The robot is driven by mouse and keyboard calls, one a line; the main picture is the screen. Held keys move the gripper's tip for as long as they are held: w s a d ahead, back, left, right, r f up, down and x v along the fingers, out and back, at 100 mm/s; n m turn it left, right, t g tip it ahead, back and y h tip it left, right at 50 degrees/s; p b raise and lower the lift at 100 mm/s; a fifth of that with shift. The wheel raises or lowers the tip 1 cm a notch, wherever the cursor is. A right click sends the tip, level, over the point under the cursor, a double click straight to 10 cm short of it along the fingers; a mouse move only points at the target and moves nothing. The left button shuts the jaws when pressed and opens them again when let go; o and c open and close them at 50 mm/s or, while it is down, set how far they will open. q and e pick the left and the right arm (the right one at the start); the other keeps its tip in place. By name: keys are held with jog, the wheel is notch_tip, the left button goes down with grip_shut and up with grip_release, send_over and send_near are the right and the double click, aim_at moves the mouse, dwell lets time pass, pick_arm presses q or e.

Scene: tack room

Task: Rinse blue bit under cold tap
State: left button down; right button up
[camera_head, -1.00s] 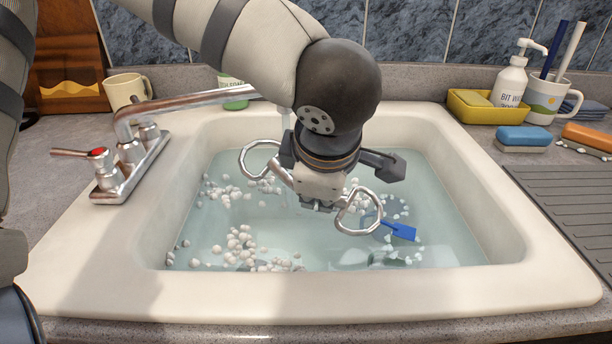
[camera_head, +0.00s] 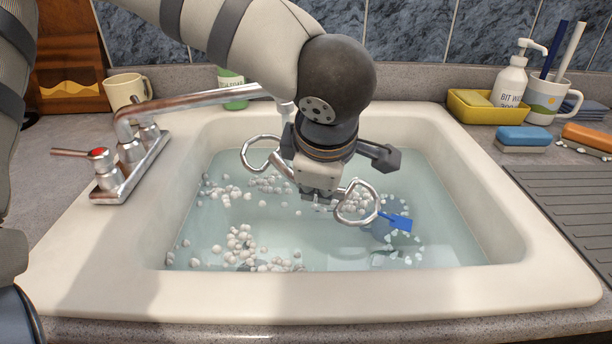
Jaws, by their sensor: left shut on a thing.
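My left gripper (camera_head: 318,190) points down over the sink and is shut on the middle of a metal bit. The bit's silver rings (camera_head: 357,203) stick out on either side of the jaws. The mouthpiece is mostly hidden by the jaws. The tap (camera_head: 190,103) reaches in from the left, its spout end behind my wrist; I cannot tell whether water runs. Its near handle (camera_head: 98,154) has a red mark; the far handle (camera_head: 149,131) is partly hidden. My right gripper is not in view.
The sink (camera_head: 330,306) holds water with clumps of white foam. A yellow caddy (camera_head: 478,113), soap bottle and mug stand back right, near a blue sponge (camera_head: 523,134) and an orange one. A cream mug (camera_head: 127,90) stands behind the tap. The sink's front rim is clear.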

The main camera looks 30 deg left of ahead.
pick_arm(q)
jog(key=d, duration=0.3)
jog(key=s+d, duration=0.1)
jog(key=d, duration=0.2)
jog(key=s+d, duration=0.1)
jog(key=d, duration=0.2)
jog(key=shift+s+d, duration=0.15)
jog(key=shift+d, duration=0.2)
